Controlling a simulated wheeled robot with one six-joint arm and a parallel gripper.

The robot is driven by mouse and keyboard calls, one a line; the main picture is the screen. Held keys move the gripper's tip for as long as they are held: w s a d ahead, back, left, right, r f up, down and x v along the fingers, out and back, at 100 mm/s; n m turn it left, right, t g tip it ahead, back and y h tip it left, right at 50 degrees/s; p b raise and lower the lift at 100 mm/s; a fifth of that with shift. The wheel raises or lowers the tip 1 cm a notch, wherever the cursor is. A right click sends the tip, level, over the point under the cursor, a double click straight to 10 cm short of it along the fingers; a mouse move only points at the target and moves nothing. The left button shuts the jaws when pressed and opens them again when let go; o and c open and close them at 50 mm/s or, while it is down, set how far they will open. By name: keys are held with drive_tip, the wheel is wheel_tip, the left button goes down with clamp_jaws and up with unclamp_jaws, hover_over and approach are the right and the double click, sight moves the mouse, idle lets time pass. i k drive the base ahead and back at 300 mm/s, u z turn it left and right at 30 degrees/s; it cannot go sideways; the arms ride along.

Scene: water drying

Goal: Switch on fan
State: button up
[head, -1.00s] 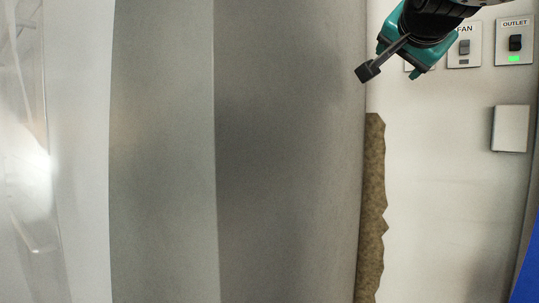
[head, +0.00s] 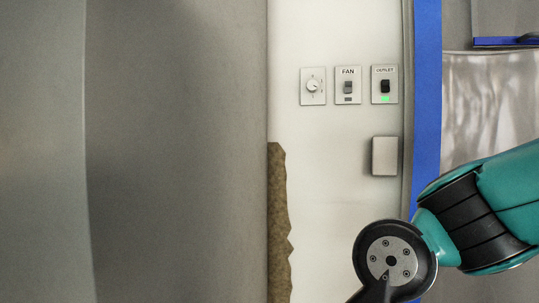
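The fan switch plate (head: 348,85), labelled FAN, is on the white wall. It has a small grey toggle, and the indicator below it is dark. Left of it is a plate with a round dial (head: 313,86). Right of it is the OUTLET switch (head: 385,84), with a dark toggle and a lit green indicator. My arm comes in from the lower right, below the switches. My gripper's fingertips are not visible; only arm links and a dark part at the bottom edge show. Nothing covers the switches.
A blank pale box (head: 385,156) is on the wall below the OUTLET switch. A blue vertical strip (head: 426,100) runs along the wall's right side. A large grey curved surface (head: 175,150) fills the left. A ragged brown patch (head: 278,220) edges the white wall.

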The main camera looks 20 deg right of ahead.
sight(348, 85)
drive_tip(key=z, duration=0.05)
drive_tip(key=k, duration=0.6)
drive_tip(key=z, duration=0.55)
drive_tip(key=i, duration=1.2)
drive_tip(key=u, duration=0.05)
